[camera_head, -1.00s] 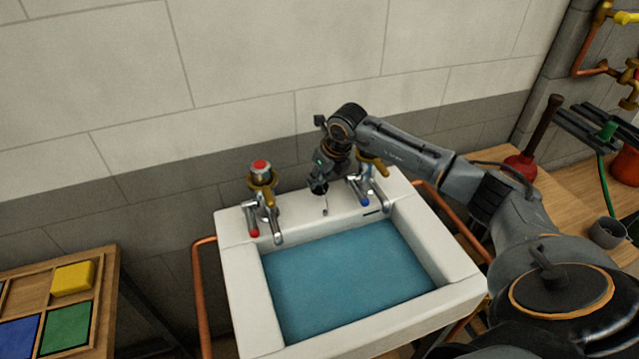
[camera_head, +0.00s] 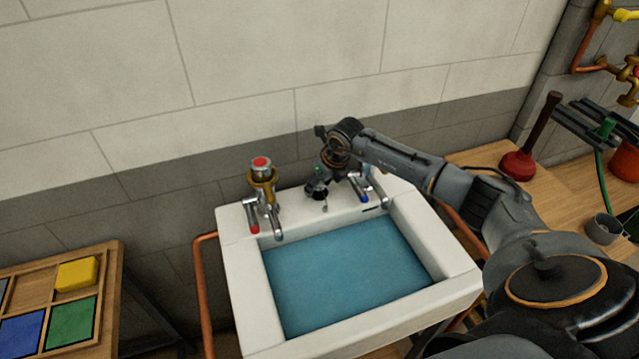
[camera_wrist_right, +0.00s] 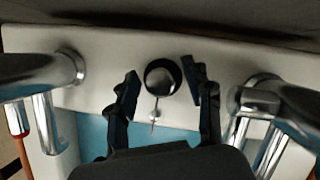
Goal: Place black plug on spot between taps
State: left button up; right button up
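The black plug (camera_head: 319,194) is on the sink's rear ledge, between the red tap (camera_head: 262,190) on the left and the blue tap (camera_head: 368,188) on the right. In the right wrist view the round plug (camera_wrist_right: 163,77) lies between the fingers of my right gripper (camera_wrist_right: 161,76), with a small gap on each side. The fingers are apart, so the gripper is open around it. A short metal piece hangs from the plug's near side. In the head view my right gripper (camera_head: 318,182) is just above the plug. My left gripper is out of view.
The white sink (camera_head: 240,285) holds blue water (camera_head: 345,275). My right arm passes over the blue tap and hides part of it. A wooden tray (camera_head: 112,285) with coloured blocks stands left. A plunger (camera_head: 518,165) and grey cup (camera_head: 604,229) stand right.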

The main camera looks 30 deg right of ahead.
jog(key=shift+r, duration=0.1)
jog(key=b+v, duration=0.2)
jog(key=v, duration=1)
jog(key=shift+r, duration=0.15)
